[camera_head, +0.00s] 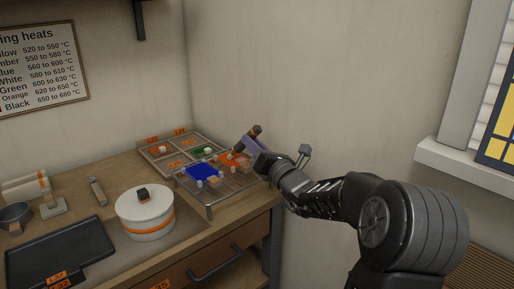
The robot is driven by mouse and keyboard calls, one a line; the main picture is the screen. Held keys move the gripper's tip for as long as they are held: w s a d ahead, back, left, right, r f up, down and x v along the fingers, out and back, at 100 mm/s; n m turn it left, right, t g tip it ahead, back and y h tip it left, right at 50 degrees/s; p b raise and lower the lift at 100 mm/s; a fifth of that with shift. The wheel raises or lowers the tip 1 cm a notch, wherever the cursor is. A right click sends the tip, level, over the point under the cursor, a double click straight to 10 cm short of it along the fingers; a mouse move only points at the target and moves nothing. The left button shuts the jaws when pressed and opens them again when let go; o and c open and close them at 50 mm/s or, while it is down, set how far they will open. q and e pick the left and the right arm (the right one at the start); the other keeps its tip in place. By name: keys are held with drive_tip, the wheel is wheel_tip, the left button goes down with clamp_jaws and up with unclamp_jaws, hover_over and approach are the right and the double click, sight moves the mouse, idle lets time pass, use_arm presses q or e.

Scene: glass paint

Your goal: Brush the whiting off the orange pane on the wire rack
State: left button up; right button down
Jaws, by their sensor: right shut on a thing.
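The wire rack (211,203) stands at the back right of the bench and holds a blue pane (201,173) and an orange pane (224,158). The orange pane lies at the rack's far right part, partly hidden by my gripper and what it holds. My right gripper (250,146) reaches in from the right and is shut on the brush (256,130), whose dark, orange-banded handle end sticks up and tilts to the right. The brush's lower end is close over the orange pane; I cannot tell whether it touches. Any whiting is too small to make out. My left gripper is out of view.
Behind the rack is a divided tray (156,143) with labelled compartments and small coloured pieces. A white lidded pot (145,219) with an orange band stands left of the rack. A black tray (60,252) lies at the front left. The wall is close behind.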

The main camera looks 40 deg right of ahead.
drive_tip(key=shift+w+r, duration=0.1)
drive_tip(key=shift+w, duration=0.4)
drive_tip(key=shift+w, duration=0.15)
drive_tip(key=shift+w+f+b, duration=0.2)
drive_tip(key=shift+w+b, duration=0.25)
drive_tip(key=shift+w, duration=0.95)
drive_tip(key=shift+s, duration=0.1)
drive_tip(key=shift+b+v, duration=0.35)
drive_tip(key=shift+v, duration=0.5)
drive_tip(key=shift+s+d+r, duration=0.1)
drive_tip(key=shift+s+r, duration=0.05)
drive_tip(key=shift+s, duration=0.5)
